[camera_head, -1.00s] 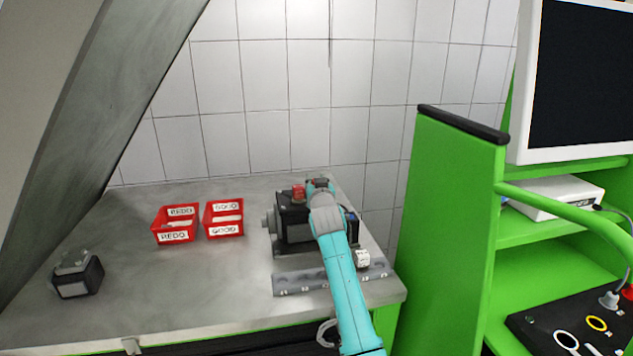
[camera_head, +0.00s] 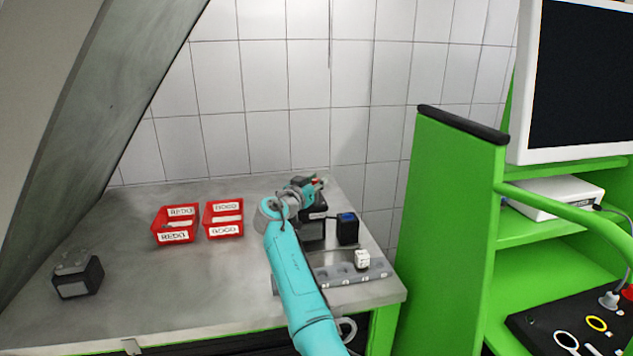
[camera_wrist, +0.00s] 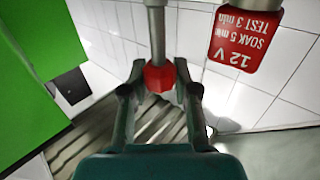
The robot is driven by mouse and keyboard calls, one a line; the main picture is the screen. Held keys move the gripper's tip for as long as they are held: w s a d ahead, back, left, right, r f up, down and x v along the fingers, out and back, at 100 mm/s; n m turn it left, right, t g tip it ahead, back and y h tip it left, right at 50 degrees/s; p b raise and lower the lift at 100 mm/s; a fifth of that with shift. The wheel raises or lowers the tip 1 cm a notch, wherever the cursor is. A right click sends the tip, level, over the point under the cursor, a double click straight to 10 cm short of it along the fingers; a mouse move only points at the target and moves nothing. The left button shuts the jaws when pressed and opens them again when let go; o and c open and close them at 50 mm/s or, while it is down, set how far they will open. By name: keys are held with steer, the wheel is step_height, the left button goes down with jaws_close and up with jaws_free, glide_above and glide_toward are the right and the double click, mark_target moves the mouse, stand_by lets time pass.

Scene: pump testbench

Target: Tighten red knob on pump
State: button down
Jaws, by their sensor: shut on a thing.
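The pump (camera_head: 313,228) is a dark block on the grey bench, partly hidden by my arm in the head view. My gripper (camera_head: 310,185) is at the top of the pump there, and a small red part shows beside it. In the wrist view, the red knob (camera_wrist: 158,77) sits at the end of a grey shaft, between the fingertips of my gripper (camera_wrist: 158,90). The fingers are shut on the knob from both sides. A red tag (camera_wrist: 245,42) with upside-down white text hangs to the right of the knob, apart from the fingers.
Red REDO (camera_head: 174,237) and GOOD (camera_head: 224,231) bins stand left of the pump. A black box with a blue top (camera_head: 347,229) and a white part (camera_head: 362,260) near a grey rail (camera_head: 340,279) are to the right. A green cabinet wall (camera_head: 445,230) borders the bench.

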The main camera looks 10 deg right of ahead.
steer(key=shift+m+g+h, duration=0.9)
steer(key=shift+g+h, duration=0.2)
steer(key=shift+f+m+g, duration=0.2)
steer(key=shift+m+g, duration=0.1)
steer(key=c, duration=0.9)
jaws_free()
steer(key=shift+o, duration=0.2)
steer(key=shift+r, duration=0.1)
steer(key=v, duration=1.2)
steer(key=shift+f, duration=0.2)
